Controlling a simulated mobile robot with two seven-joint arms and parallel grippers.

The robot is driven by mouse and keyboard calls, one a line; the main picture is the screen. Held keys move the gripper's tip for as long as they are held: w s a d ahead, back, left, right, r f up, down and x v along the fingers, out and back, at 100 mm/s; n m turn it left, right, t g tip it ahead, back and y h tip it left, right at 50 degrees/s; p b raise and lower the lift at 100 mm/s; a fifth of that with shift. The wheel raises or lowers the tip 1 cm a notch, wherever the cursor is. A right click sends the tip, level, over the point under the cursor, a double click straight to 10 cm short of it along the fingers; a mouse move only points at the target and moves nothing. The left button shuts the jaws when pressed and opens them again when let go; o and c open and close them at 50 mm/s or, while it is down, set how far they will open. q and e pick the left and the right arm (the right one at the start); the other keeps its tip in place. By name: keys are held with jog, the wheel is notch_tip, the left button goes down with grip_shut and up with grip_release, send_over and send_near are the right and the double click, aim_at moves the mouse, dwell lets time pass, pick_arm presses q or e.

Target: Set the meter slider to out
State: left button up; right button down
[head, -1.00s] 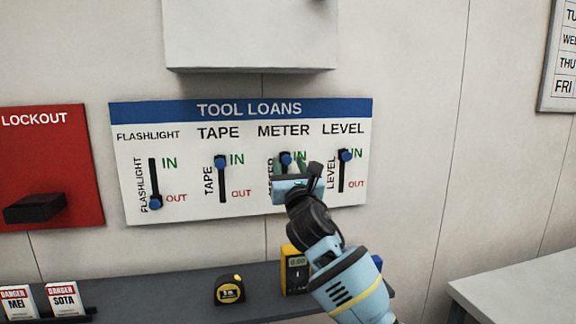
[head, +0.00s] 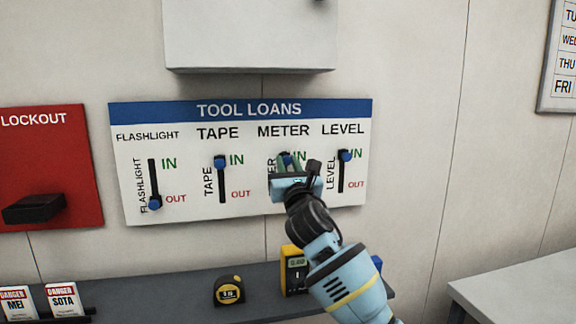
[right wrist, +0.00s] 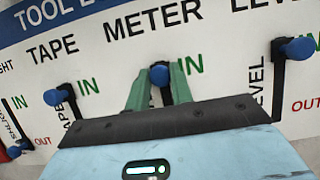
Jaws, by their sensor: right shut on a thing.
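The tool loans board (head: 240,110) hangs on the wall with four labelled sliders. The meter slider's blue knob (head: 286,157) is at the top of its slot, beside IN. My right gripper (head: 287,165) is at the meter slider, its green fingers on either side of the knob. In the right wrist view the fingers are shut on the blue meter knob (right wrist: 160,74). The lower part of the meter slot and its OUT label are hidden behind my gripper. My left gripper is not in view.
The tape knob (head: 220,161) and level knob (head: 346,155) are at IN; the flashlight knob (head: 154,203) is at OUT. A shelf (head: 200,290) below holds a tape measure (head: 229,290) and a yellow meter (head: 293,270). A grey box (head: 250,35) juts out above.

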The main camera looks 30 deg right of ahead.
notch_tip(320, 180, down, 10)
jog(key=b, duration=0.2)
jog(key=c, duration=1.2)
grip_release()
jog(key=shift+r, duration=0.2)
jog(key=shift+c, duration=0.2)
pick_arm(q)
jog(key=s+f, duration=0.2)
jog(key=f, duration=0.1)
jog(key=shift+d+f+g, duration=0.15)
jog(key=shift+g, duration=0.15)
pick_arm(e)
jog(key=shift+r, duration=0.1)
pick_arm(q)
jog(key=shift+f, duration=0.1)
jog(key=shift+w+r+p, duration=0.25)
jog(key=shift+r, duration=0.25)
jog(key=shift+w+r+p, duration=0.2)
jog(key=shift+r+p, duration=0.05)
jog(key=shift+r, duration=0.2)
pick_arm(e)
jog(key=s+a, duration=0.3)
jog(key=s, duration=0.9)
jog(key=shift+s+a+f, duration=0.15)
jog(key=shift+s+f, duration=0.1)
jog(key=shift+s, duration=0.1)
